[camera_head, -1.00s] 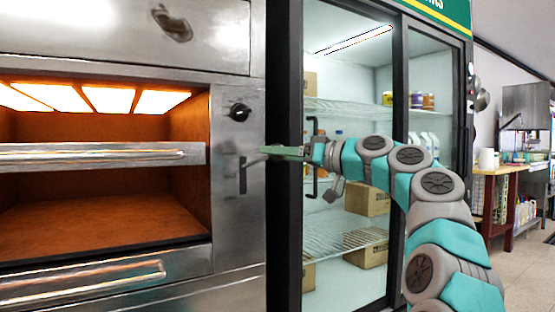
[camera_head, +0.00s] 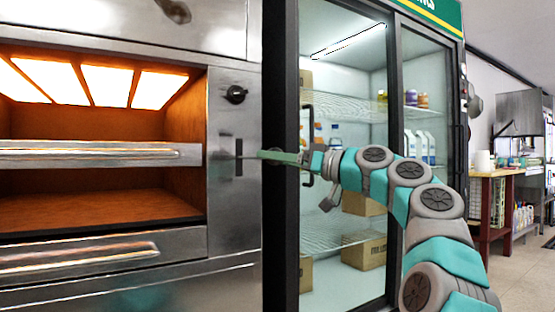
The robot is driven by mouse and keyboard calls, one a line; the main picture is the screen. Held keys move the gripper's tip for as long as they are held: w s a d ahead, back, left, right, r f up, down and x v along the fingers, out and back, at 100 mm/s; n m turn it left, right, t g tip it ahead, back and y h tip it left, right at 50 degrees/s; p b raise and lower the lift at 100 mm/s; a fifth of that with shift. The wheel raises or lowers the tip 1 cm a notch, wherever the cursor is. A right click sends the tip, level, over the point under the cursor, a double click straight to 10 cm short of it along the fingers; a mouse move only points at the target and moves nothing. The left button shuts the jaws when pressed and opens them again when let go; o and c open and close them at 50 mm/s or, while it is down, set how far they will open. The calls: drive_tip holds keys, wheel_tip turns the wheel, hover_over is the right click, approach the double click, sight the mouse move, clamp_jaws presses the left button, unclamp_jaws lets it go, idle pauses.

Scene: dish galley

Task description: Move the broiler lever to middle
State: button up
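The broiler (camera_head: 221,200) is a stainless unit with glowing orange elements at the left. Its lever (camera_head: 248,156) is a thin metal bar that sticks out of a dark upright slot (camera_head: 239,168) on the panel right of the opening. My gripper (camera_head: 264,155) reaches in from the right, with a green finger pointing left. Its tip is at the lever's outer end and overlaps it in view. I cannot tell whether it touches the lever, or whether the fingers are open or shut.
A black knob (camera_head: 236,94) sits above the slot. A rack (camera_head: 110,154) with a metal front edge crosses the broiler opening. A glass-door fridge (camera_head: 281,230) with a dark frame and a black handle (camera_head: 307,130) stands right behind my arm. Floor shows at the far right.

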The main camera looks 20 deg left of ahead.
drive_tip(key=o, duration=0.3)
drive_tip(key=shift+s+a, duration=0.2)
drive_tip(key=shift+a, duration=0.25)
drive_tip(key=shift+o, duration=0.2)
drive_tip(key=shift+w+d, duration=0.1)
drive_tip(key=shift+d, duration=0.05)
drive_tip(key=shift+d+f, duration=0.1)
drive_tip(key=shift+d, duration=0.4)
drive_tip(key=b+v, duration=0.1)
drive_tip(key=v, duration=0.5)
drive_tip(key=shift+d, duration=0.25)
